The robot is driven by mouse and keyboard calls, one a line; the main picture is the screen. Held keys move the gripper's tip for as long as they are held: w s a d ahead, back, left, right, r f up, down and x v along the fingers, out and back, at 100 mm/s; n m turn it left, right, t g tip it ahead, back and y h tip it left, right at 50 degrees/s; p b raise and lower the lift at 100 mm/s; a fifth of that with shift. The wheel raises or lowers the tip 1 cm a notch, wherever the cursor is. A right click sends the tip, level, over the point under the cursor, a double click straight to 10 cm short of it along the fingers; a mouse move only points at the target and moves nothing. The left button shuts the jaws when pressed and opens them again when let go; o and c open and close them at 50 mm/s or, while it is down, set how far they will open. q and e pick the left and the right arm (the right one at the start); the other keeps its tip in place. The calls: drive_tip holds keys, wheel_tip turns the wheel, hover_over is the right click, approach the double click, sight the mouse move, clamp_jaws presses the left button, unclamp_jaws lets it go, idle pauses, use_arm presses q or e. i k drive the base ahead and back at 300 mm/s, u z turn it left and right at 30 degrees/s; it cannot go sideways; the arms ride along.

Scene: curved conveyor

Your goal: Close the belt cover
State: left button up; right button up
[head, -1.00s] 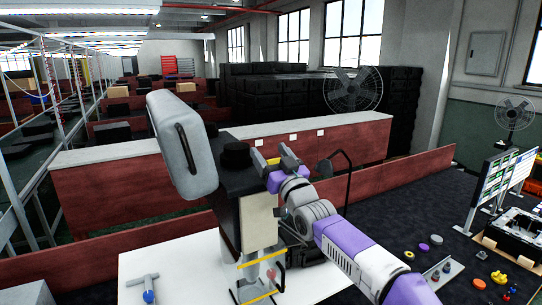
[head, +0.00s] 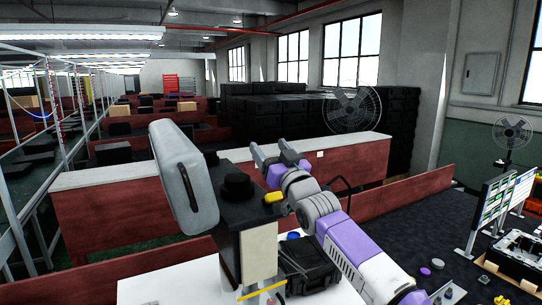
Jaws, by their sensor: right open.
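The belt cover (head: 184,178) is a grey, rounded, slab-like lid with a black handle on its side. It stands raised and tilted at the left of a dark machine body (head: 228,215) with a black round knob (head: 238,186) on top. My right gripper (head: 271,155) is open and empty. It is up and to the right of the knob, apart from the cover, with its fingers pointing up and away. My left gripper is out of the frame.
A white table (head: 170,288) lies below the machine. A black box (head: 308,262) sits right of it, partly behind my right arm. A long red-panelled counter (head: 110,215) runs behind. A rack of boards (head: 495,215) stands at the right.

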sight(184, 175)
drive_tip(key=k, duration=1)
